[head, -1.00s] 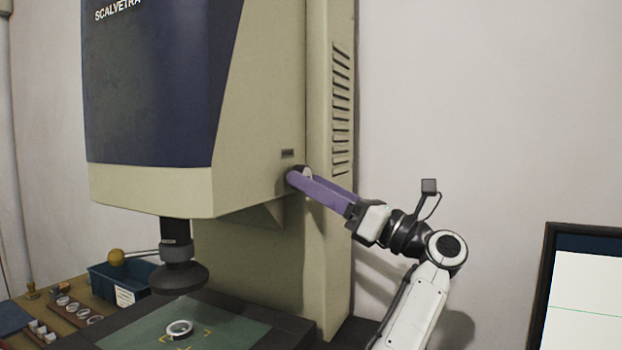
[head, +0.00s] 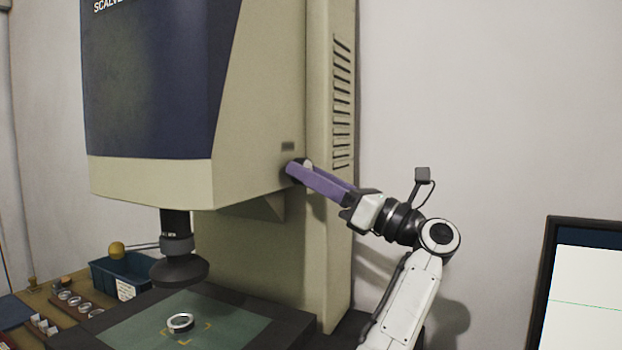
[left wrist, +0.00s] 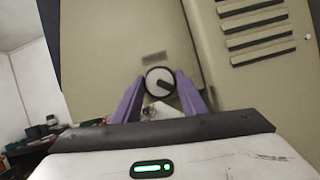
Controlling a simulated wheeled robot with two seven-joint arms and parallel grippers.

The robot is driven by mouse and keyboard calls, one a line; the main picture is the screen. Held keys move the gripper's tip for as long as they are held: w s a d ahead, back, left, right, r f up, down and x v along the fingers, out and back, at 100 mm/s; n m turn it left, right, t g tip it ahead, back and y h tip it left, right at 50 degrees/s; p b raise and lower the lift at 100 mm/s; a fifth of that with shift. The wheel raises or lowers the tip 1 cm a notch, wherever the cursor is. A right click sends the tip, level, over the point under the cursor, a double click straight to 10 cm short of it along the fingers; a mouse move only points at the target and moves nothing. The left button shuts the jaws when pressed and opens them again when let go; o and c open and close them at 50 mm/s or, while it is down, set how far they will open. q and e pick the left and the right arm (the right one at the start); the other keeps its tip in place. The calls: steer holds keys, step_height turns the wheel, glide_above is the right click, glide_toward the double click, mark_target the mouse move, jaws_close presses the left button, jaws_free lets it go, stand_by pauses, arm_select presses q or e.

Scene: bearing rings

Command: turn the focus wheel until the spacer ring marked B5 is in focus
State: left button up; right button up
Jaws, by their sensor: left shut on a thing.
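The focus wheel (left wrist: 160,82) is a round pale knob with a dark rim and a dark mark on its face, on the side of the beige measuring machine. My left gripper (head: 297,169) has purple fingers shut on the wheel, one on each side; the fingers (left wrist: 152,95) also show in the left wrist view. In the head view the fingers hide most of the wheel. A small metal spacer ring (head: 180,323) lies on the green stage below the lens (head: 179,270). I cannot read a mark on it. My right gripper is not in view.
A monitor (head: 590,290) at the right shows a pale screen with a thin green line, only partly in view. A blue bin (head: 118,276) and several rings in a rack (head: 80,309) stand at the left. The wall right of the machine is bare.

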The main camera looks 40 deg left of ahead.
arm_select(q)
steer(key=n+g+h, duration=0.1)
steer(key=n, duration=0.2)
steer(key=n+g, duration=0.2)
steer(key=n, duration=0.2)
steer(key=n+g+h+b, duration=0.1)
steer(key=n+g, duration=0.1)
steer(key=n, duration=0.1)
steer(key=shift+w+r+n+h, duration=0.1)
steer(key=shift+w+n+h, duration=0.1)
steer(key=shift+n+h, duration=0.15)
steer(key=shift+n, duration=0.25)
steer(key=o, duration=1.1)
steer(key=shift+c, duration=0.2)
